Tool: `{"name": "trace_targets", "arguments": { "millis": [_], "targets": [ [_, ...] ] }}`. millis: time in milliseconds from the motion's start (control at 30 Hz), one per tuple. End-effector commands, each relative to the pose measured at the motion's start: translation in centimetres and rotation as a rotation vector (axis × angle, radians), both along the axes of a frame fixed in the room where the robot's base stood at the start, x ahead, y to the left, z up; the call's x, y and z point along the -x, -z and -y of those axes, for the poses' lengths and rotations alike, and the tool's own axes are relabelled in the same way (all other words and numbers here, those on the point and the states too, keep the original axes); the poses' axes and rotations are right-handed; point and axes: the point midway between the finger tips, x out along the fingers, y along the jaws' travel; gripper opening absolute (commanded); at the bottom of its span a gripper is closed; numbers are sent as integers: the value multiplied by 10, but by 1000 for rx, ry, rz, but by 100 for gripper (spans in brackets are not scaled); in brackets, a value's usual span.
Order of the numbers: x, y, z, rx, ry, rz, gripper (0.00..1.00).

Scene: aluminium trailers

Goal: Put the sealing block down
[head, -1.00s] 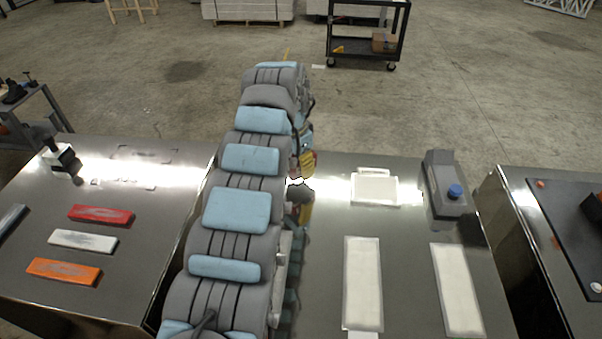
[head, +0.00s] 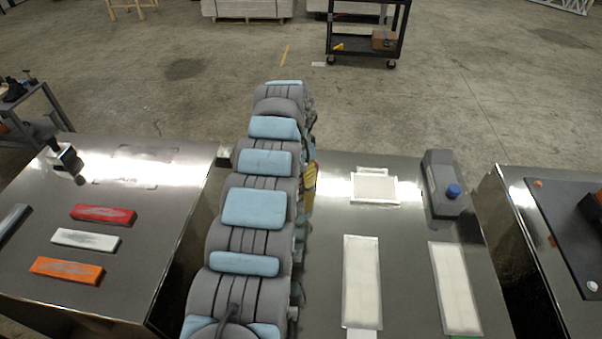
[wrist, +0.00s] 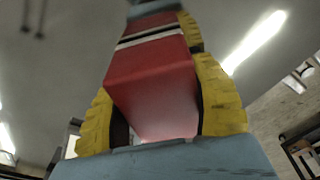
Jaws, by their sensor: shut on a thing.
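My gripper (wrist: 160,125) shows its two yellow ridged fingers in the wrist view. They are shut on a red block with a pale stripe, the sealing block (wrist: 150,75), which lies between them. In the head view only a yellow piece of my gripper (head: 310,178) shows at the right edge of my arm. My arm hides the block there. My gripper is over the left part of the middle metal table (head: 410,270). The frames do not show whether the block touches the tabletop.
White-framed pale panels (head: 361,280) and (head: 455,288), a smaller one (head: 374,188) and a grey device with a blue knob (head: 443,185) are on the middle table. The left table holds red (head: 103,214), white (head: 86,240) and orange (head: 66,270) bars.

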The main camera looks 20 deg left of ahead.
Motion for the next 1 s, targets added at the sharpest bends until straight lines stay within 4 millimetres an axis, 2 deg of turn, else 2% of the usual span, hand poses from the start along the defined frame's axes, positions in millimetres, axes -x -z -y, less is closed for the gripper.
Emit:
{"name": "trace_targets", "arguments": {
  "millis": [633,667,733,1000],
  "targets": [
    [1,17,1,2,0,-4,22],
    [1,18,1,2,0,-5,63],
    [2,19,1,2,1,-6,83],
    [3,19,1,4,0,-9,85]
  ]
}}
